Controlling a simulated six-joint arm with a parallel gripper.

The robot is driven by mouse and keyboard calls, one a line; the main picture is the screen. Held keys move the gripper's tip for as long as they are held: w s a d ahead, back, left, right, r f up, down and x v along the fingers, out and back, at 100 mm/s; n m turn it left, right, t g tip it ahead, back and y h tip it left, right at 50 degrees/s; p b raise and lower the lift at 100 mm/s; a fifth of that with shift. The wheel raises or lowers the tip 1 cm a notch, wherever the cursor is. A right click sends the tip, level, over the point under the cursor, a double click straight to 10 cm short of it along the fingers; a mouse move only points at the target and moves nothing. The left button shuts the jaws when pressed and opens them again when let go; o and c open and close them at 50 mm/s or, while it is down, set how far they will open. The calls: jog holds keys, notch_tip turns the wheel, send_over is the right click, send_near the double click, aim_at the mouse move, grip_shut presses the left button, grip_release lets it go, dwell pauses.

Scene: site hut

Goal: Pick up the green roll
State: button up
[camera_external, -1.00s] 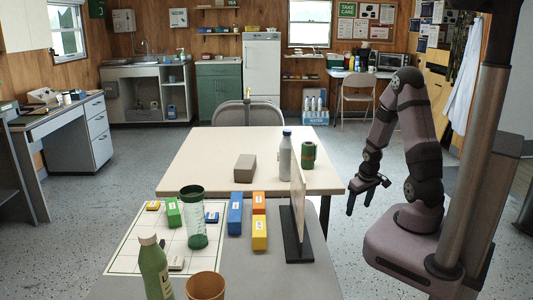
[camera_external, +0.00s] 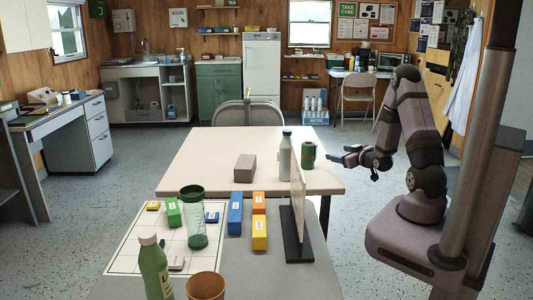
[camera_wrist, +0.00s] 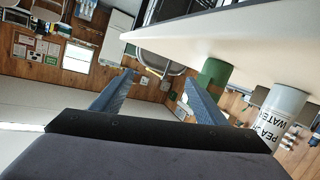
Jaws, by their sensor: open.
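The green roll (camera_external: 308,156) stands upright on the far cream table (camera_external: 215,160), near its right side. In the wrist view, which is tilted, the green roll (camera_wrist: 214,74) shows beyond the fingers, against the table. My gripper (camera_external: 346,155) is open and empty, just right of the roll and apart from it, its fingers toward the roll. In the wrist view my gripper's two blue fingers (camera_wrist: 158,90) are spread with nothing between them.
A grey bottle with a blue cap (camera_external: 285,157) stands close left of the roll; it also shows in the wrist view (camera_wrist: 277,115). An upright board on a dark stand (camera_external: 297,215) is nearer. A grey-brown block (camera_external: 245,168) lies further left.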

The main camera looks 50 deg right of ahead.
aim_at(313, 147)
jog(key=w+a+r+t, duration=0.1)
jog(key=a, duration=0.2)
jog(key=w+a+r+t+y+b, duration=0.1)
jog(key=a, duration=0.2)
jog(key=w+a+t+y+b, duration=0.1)
jog(key=w+a, duration=0.1)
jog(key=a, duration=0.1)
jog(key=shift+r+t, duration=0.3)
jog(key=shift+r, duration=0.1)
jog(key=shift+p+x, duration=0.6)
jog(key=shift+x, duration=3.1)
jog(key=c, duration=1.2)
